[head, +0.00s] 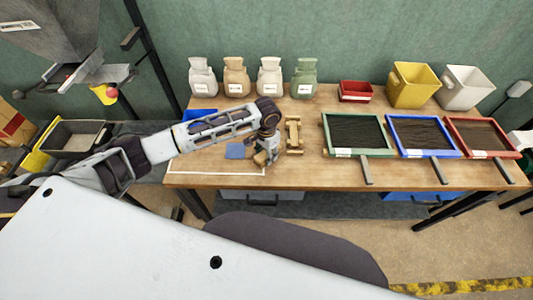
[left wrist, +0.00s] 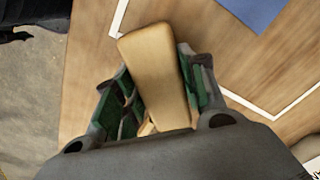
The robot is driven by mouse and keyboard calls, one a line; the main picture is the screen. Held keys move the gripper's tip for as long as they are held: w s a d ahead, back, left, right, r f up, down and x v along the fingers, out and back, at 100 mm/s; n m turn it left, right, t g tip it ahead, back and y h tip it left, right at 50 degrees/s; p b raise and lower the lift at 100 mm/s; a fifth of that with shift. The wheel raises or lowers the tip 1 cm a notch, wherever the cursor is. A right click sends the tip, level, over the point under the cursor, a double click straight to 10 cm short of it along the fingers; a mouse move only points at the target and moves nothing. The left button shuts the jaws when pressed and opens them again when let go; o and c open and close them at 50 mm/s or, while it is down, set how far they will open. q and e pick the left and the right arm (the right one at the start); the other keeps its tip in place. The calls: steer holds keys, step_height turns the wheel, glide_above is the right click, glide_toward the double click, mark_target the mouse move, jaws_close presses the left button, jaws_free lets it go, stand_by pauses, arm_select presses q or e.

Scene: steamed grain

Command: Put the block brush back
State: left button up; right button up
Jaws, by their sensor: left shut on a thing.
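The block brush shows in the left wrist view as a pale wooden block (left wrist: 158,72) between the green-padded fingers of my left gripper (left wrist: 155,92). Its bristles cannot be made out. In the head view my left gripper (head: 269,155) points down low over the wooden table (head: 310,174), with a small tan part of the brush (head: 261,158) showing beside its fingers. Whether the brush touches the table cannot be told. A wooden rack (head: 293,134) stands just right of the gripper. My right gripper is not in view.
A white outline and a blue square (head: 235,151) lie left of the gripper. Green (head: 354,119), blue (head: 390,118) and red (head: 452,121) framed trays stand to the right. Several labelled sacks, a red box (head: 355,91) and a yellow bin (head: 413,85) line the back.

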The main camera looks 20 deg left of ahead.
arm_select(q)
steer(key=o, duration=0.9)
step_height(320, 180, up, 12)
steer(key=shift+r, duration=0.1)
stand_by(0.6)
steer(key=shift+s, duration=0.1)
stand_by(0.7)
